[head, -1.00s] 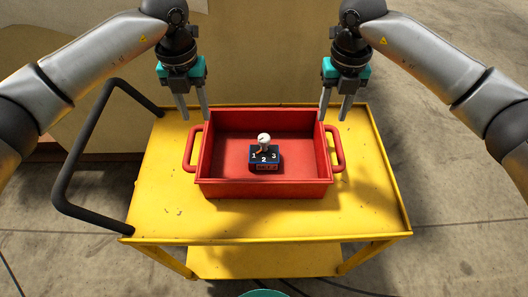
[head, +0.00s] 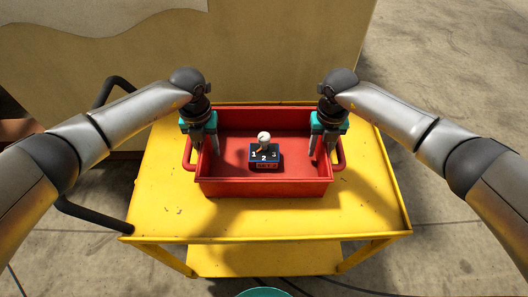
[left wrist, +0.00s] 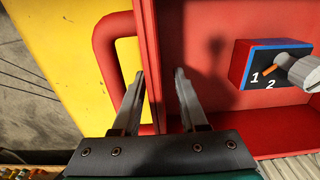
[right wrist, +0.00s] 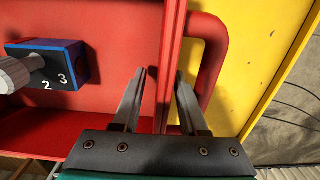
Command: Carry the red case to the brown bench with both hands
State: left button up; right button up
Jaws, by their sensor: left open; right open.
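The red case (head: 265,188) is an open box with a handle on each side, resting on the yellow cart (head: 375,205). My left gripper (head: 205,150) is open at the case's left wall. Its fingers straddle that wall in the left wrist view (left wrist: 162,75), with the red handle (left wrist: 110,50) outside. My right gripper (head: 322,153) is open, with its fingers either side of the right wall in the right wrist view (right wrist: 160,75). I cannot clearly identify a brown bench.
A large tan panel (head: 280,50) stands behind the cart. A black push handle (head: 95,212) is at the cart's left end, partly hidden by my left arm. Concrete floor (head: 460,235) lies open on the right. The cart top in front of the case is clear.

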pick_arm(q)
jog(key=shift+f, duration=0.25)
pick_arm(e)
jog(key=shift+f, duration=0.2)
pick_arm(q)
grip_shut()
pick_arm(e)
grip_shut()
pick_arm(q)
jog(key=shift+w+r, duration=0.1)
jog(key=shift+r, duration=0.05)
pick_arm(e)
jog(key=shift+w+r, duration=0.1)
dwell(0.7)
